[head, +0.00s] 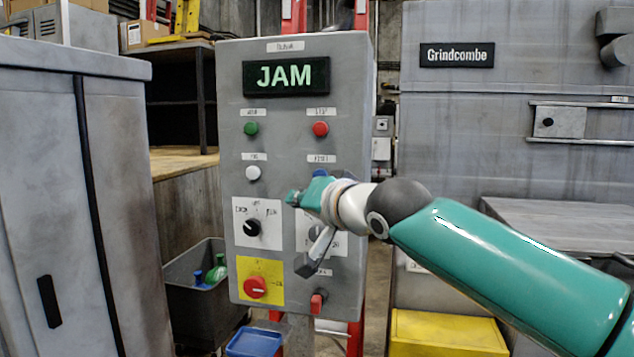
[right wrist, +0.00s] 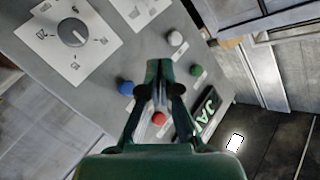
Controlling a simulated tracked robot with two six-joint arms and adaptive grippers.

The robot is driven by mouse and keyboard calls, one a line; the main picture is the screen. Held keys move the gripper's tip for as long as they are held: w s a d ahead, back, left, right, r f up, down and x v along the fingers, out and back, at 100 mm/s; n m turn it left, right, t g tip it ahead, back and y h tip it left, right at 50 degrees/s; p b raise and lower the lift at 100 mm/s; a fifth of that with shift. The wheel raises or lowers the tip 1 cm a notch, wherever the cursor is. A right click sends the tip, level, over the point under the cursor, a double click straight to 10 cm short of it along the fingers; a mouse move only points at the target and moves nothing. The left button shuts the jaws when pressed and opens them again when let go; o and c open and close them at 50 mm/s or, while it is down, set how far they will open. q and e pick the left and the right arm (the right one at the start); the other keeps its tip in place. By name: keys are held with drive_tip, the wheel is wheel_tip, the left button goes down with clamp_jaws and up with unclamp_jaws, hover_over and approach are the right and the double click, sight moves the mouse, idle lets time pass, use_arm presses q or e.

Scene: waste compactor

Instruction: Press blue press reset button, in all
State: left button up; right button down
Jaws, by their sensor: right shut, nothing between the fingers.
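My right gripper (right wrist: 160,70) is shut and empty, in front of the panel face. I cannot tell how far its tips are from the panel; no contact with the button shows. My left gripper is not in view.
A grey cabinet (head: 110,200) stands left; a dark bin (head: 195,300) stands behind.

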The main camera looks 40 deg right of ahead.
drive_tip(key=shift+s+d+r, duration=0.35)
drive_tip(key=shift+s+r, duration=0.1)
drive_tip(key=shift+r, duration=0.25)
drive_tip(key=w+d+p, duration=0.5)
drive_tip(key=d+p, duration=0.1)
drive_tip(key=shift+w+d, duration=0.35)
drive_tip(key=shift+w+d, duration=0.1)
drive_tip(key=shift+w, duration=0.05)
idle(1.4)
